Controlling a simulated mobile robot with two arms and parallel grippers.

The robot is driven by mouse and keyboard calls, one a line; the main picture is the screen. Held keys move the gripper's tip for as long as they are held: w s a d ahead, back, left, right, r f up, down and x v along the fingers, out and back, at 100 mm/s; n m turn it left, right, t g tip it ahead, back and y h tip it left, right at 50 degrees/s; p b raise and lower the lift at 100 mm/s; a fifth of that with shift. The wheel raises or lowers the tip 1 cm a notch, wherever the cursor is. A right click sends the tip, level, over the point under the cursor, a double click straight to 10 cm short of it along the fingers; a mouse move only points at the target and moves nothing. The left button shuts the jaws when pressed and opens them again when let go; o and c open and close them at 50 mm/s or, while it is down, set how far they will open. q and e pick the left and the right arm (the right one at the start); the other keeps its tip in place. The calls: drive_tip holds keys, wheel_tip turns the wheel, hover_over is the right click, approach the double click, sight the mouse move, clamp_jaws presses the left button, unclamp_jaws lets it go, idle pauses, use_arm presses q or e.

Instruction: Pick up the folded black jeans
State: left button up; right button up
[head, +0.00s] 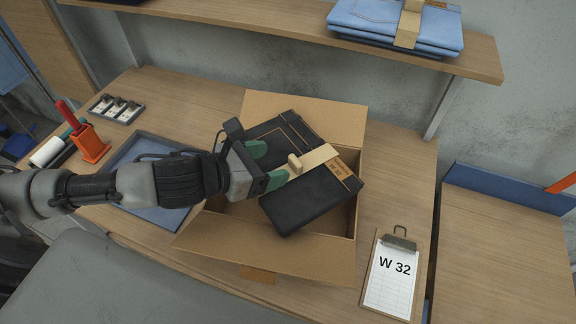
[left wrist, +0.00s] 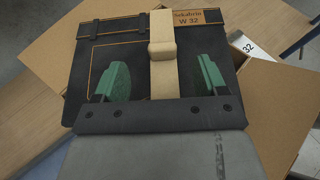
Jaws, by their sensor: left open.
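The folded black jeans (head: 310,199) lie tilted at the open cardboard box (head: 218,248) on the table, with a tan paper band and a W 32 label. The band has a raised tan knob or tab (head: 294,163). My left gripper (head: 268,165) is over the jeans, its green fingers apart on either side of the tab. In the left wrist view the jeans (left wrist: 135,60) fill the middle, and the tab (left wrist: 161,50) stands just ahead of and between the fingers (left wrist: 157,78). I cannot tell whether the fingers touch the jeans. My right gripper is not in view.
A clipboard (head: 391,284) marked W 32 lies right of the box. A blue tray (head: 150,150) lies left, partly behind my arm. An orange holder (head: 90,143) stands further left. A shelf (head: 270,32) with folded blue jeans (head: 350,17) overhangs the back.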

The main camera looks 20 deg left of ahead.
sight(295, 160)
use_arm(q)
drive_tip(key=shift+w+d+f, duration=0.2)
drive_tip(key=shift+w+d, duration=0.25)
drive_tip(key=p+x, duration=0.2)
drive_tip(key=x, duration=0.2)
drive_tip(key=shift+f, duration=0.15)
drive_tip(key=shift+w+d+f, duration=0.25)
drive_tip(key=shift+w, duration=0.05)
drive_tip(key=shift+r, duration=0.1)
clamp_jaws()
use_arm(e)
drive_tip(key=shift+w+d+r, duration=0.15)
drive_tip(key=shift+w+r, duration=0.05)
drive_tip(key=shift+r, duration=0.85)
